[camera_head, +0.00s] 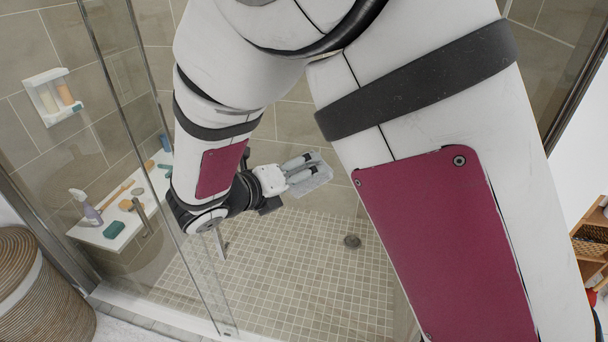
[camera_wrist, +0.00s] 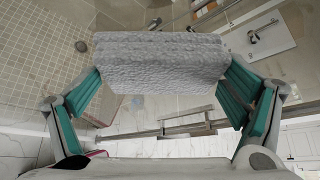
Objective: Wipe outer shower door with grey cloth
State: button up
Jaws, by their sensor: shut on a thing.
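The grey cloth (camera_wrist: 160,62) is a thick, rough-textured block held between my two fingers in the wrist view. It also shows in the head view (camera_head: 315,178), at the end of my arm. My gripper (camera_head: 306,164) is shut on the cloth, above the tiled shower floor. The clear glass shower door (camera_head: 166,262) stands left of my gripper in the head view, with metal edges and handles. My arm hides part of the glass. I cannot tell how far the cloth is from the glass, but no contact shows.
Behind the glass, a white bench (camera_head: 112,230) holds a spray bottle (camera_head: 86,207), a green soap-like item (camera_head: 114,229) and several small things. A woven basket (camera_head: 40,290) stands at the lower left. A wooden shelf (camera_head: 590,235) is at the right. The shower floor (camera_head: 300,265) is clear.

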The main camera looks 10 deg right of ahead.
jog(key=shift+w+a, duration=0.35)
jog(key=shift+a, duration=0.3)
jog(key=shift+s+a+p, duration=0.2)
jog(key=shift+s+p, duration=0.05)
jog(key=shift+s, duration=0.4)
jog(key=shift+s+a+p, duration=0.25)
jog(key=shift+s, duration=0.35)
jog(key=shift+s+a+p, duration=0.2)
jog(key=shift+s+p, duration=0.05)
jog(key=shift+s, duration=0.4)
jog(key=shift+s+a, duration=0.2)
jog(key=shift+s, duration=0.3)
jog(key=shift+s+a, duration=0.15)
jog(key=shift+s, duration=0.3)
jog(key=shift+s, duration=0.1)
jog(key=shift+s+a, duration=0.25)
jog(key=shift+s, duration=0.4)
jog(key=shift+s+a, duration=0.25)
jog(key=shift+s, duration=0.4)
